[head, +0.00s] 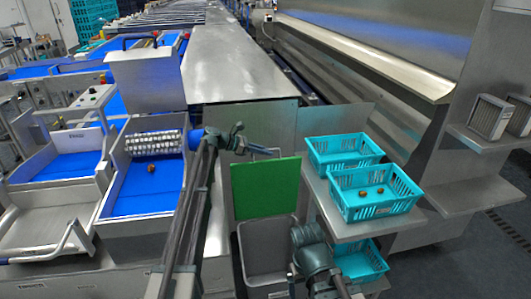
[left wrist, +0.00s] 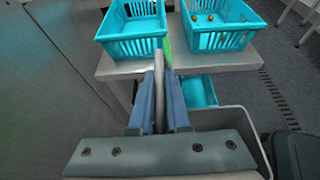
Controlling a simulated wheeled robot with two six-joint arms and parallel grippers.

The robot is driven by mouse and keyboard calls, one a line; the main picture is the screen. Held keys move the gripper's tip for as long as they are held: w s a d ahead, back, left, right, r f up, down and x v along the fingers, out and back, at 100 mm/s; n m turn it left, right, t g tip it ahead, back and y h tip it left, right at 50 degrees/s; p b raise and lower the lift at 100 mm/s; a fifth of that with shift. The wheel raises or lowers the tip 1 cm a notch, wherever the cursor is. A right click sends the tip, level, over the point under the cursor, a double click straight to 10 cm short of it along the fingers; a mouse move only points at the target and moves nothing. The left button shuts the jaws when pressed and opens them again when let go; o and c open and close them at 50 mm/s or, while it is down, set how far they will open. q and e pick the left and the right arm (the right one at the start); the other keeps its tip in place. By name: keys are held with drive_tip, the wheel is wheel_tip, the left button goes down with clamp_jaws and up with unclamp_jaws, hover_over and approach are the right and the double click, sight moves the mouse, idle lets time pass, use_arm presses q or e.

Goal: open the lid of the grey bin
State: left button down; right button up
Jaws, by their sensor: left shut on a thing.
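The grey bin (head: 268,247) stands open at the lower middle of the head view, with its inside visible. Its green lid (head: 265,190) stands raised, roughly upright, at the bin's back edge. My left gripper (head: 247,148) is at the lid's top edge, shut on the lid's grey handle (head: 264,151). In the left wrist view, the blue fingers of my left gripper (left wrist: 159,92) close on the handle bar (left wrist: 159,84). The lid shows there as a thin green edge (left wrist: 168,46). My right gripper (head: 307,236) is low beside the bin; its jaws are not clear.
Two turquoise crates (head: 375,212) stand on a metal shelf (head: 345,232) right of the bin; the nearer one holds a few dates. Another turquoise crate (head: 361,262) is lower down. Blue-floored sorting trays (head: 145,190) lie at left. A steel machine (head: 235,65) stands behind.

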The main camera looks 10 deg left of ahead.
use_arm(q)
drive_tip(key=c, duration=0.9)
unclamp_jaws()
drive_tip(key=shift+r, duration=0.15)
drive_tip(key=shift+r+p, duration=0.45)
drive_tip(key=shift+p, duration=0.15)
wheel_tip(320, 180, up, 3)
drive_tip(key=p, duration=0.3)
drive_tip(key=s, duration=0.5)
drive_tip(key=s+d, duration=0.1)
drive_tip(key=s, duration=0.4)
drive_tip(key=s+d, duration=0.1)
drive_tip(key=s, duration=0.5)
drive_tip(key=shift+r+p, duration=0.35)
drive_tip(key=shift+r, duration=0.05)
